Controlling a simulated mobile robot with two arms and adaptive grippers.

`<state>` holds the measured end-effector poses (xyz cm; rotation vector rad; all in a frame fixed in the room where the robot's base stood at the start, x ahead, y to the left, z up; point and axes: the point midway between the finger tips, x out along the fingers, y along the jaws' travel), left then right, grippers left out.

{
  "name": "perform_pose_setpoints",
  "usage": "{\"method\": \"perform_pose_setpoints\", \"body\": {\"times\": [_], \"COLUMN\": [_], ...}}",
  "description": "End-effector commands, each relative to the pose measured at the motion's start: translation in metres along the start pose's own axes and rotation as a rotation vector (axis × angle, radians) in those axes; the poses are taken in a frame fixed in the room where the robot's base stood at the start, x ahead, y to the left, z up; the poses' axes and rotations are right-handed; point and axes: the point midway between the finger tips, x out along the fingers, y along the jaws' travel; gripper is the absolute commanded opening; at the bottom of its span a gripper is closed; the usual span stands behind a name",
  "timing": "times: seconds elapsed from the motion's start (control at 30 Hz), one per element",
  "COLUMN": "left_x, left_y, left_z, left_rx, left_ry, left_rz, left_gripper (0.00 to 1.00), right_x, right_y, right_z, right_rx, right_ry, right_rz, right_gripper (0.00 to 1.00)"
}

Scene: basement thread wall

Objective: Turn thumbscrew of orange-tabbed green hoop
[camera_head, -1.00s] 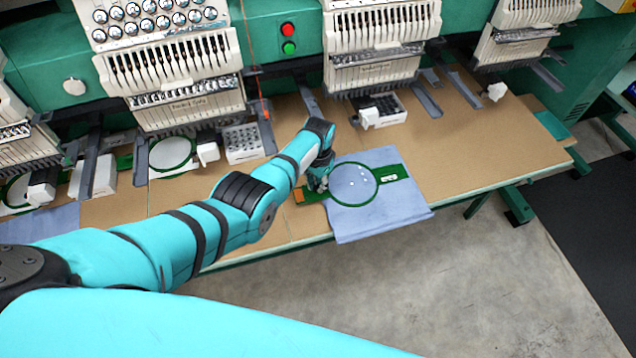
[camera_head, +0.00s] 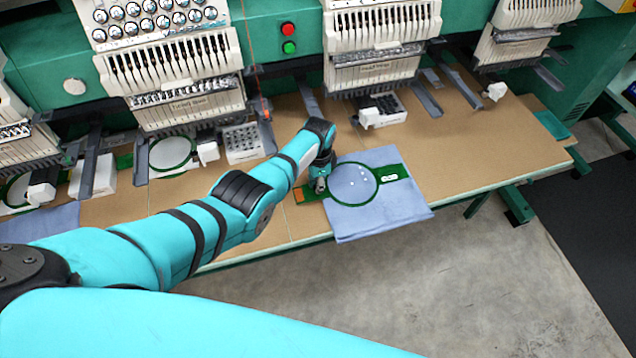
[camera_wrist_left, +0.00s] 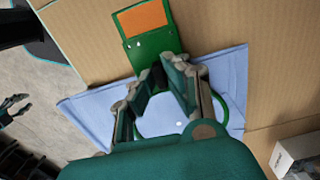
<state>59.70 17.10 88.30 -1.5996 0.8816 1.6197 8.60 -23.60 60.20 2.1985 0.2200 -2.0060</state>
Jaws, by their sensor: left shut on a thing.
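The green hoop (camera_head: 378,190) lies flat on the table with blue cloth (camera_head: 390,215) in and around it. Its orange tab (camera_head: 298,195) points left in the head view. In the left wrist view the orange tab (camera_wrist_left: 142,17) and green bracket (camera_wrist_left: 152,47) are at the top, and part of the hoop ring (camera_wrist_left: 222,108) shows at right. My left gripper (camera_head: 320,187) is at the hoop's left side, beside the tab. In the left wrist view its fingers (camera_wrist_left: 158,80) close at the bracket's inner end. The thumbscrew is hidden between or behind them.
Another green hoop (camera_head: 172,152) lies further left. A box of dark bobbins (camera_head: 385,108) and a white box (camera_head: 242,143) stand behind the arm. Machine heads (camera_head: 380,45) overhang the back. The tan tabletop (camera_head: 470,145) is clear to the right.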

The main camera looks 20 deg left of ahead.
Motion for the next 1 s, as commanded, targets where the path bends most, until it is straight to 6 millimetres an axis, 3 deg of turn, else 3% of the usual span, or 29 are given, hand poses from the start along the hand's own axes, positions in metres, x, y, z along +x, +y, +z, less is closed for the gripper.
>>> {"method": "perform_pose_setpoints", "body": {"times": [0.23,0.27,0.43,0.77,1.0], "left_x": [0.0,0.0,0.0,-0.003,-0.025], "left_y": [0.0,0.0,0.0,-0.001,-0.001], "left_z": [0.0,0.0,0.0,0.0,0.0], "left_rx": [-0.001,-0.001,-0.001,-0.001,-0.001], "left_ry": [0.0,0.0,0.0,0.002,0.003], "left_rz": [-0.001,-0.001,-0.001,-0.002,-0.004], "left_gripper": [0.0,0.14,0.35,0.35,0.35], "right_x": [0.0,0.0,0.0,0.0,0.0], "right_y": [0.0,0.0,0.0,-0.001,-0.001], "right_z": [0.0,0.0,0.0,0.0,0.0], "right_rx": [0.0,0.0,0.0,0.0,0.0], "right_ry": [0.0,0.0,0.0,0.001,0.0], "right_rz": [0.0,0.0,0.0,-0.002,-0.001], "right_gripper": [0.4,0.4,0.4,0.4,0.4]}}
